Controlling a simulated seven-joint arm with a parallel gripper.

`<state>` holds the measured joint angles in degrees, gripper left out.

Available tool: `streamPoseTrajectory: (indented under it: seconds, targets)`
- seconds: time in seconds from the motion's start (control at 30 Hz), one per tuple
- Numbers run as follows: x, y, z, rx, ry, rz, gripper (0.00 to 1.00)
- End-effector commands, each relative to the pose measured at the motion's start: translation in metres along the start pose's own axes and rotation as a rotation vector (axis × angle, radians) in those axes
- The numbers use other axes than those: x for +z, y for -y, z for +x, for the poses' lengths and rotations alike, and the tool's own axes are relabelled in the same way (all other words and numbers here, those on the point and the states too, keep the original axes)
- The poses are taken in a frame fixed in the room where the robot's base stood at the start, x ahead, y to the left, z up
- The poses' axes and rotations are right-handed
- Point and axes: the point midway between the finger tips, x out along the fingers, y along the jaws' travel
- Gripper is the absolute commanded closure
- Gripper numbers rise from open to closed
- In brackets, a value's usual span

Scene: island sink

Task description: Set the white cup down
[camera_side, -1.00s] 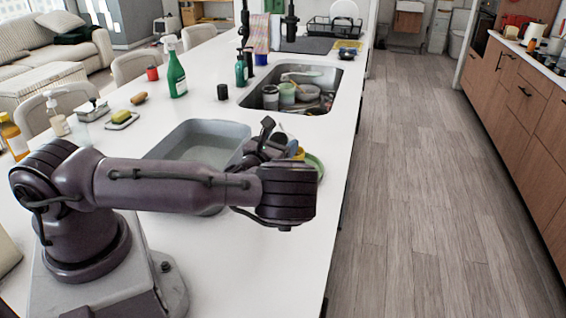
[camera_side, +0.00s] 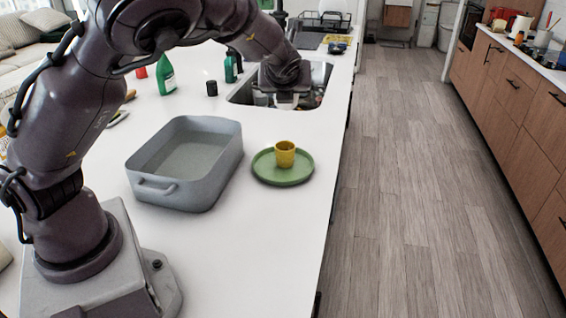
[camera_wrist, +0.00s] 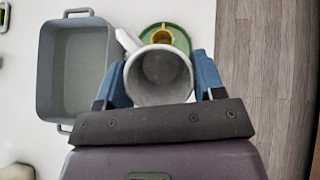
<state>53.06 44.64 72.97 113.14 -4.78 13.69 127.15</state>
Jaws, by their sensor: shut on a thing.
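The white cup (camera_wrist: 158,78) shows in the wrist view as a pale, round cup seen from above, with its handle to the upper left. My gripper (camera_wrist: 160,70) is shut on it, a blue finger on each side. In the side view my gripper (camera_side: 286,92) is raised, covering part of the sink in the picture, and only a small pale part of the cup shows under it. A yellow cup (camera_side: 285,154) stands upright on a green plate (camera_side: 283,174) on the counter. In the wrist view the held cup overlaps the near edge of the plate (camera_wrist: 182,40).
A grey tub (camera_side: 150,188) stands left of the plate. The sink (camera_side: 240,96) lies behind, with a dark cylinder (camera_side: 212,88) and green bottles beside it. The counter in front of the plate is clear. Its right edge drops to the wood floor (camera_side: 410,200).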

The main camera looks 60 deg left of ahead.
Motion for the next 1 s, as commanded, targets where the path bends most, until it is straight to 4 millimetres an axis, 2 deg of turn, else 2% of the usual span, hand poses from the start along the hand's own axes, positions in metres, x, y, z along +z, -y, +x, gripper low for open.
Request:
streamPoseTrajectory:
  seconds: [0.1, 0.2, 0.3, 0.37, 0.53, 0.67, 1.0]
  targets:
    - [-0.015, -0.042, -0.014, 0.137, -0.126, -0.142, 0.67]
    - [-0.030, -0.075, -0.020, 0.217, -0.212, -0.241, 0.67]
    - [-0.041, -0.093, -0.025, 0.257, -0.280, -0.309, 0.67]
    - [-0.043, -0.098, -0.027, 0.267, -0.313, -0.336, 0.67]
    - [-0.042, -0.096, -0.024, 0.266, -0.365, -0.355, 0.67]
    - [-0.040, -0.088, -0.008, 0.268, -0.366, -0.355, 0.67]
    - [-0.034, -0.046, 0.070, 0.268, -0.367, -0.349, 0.67]
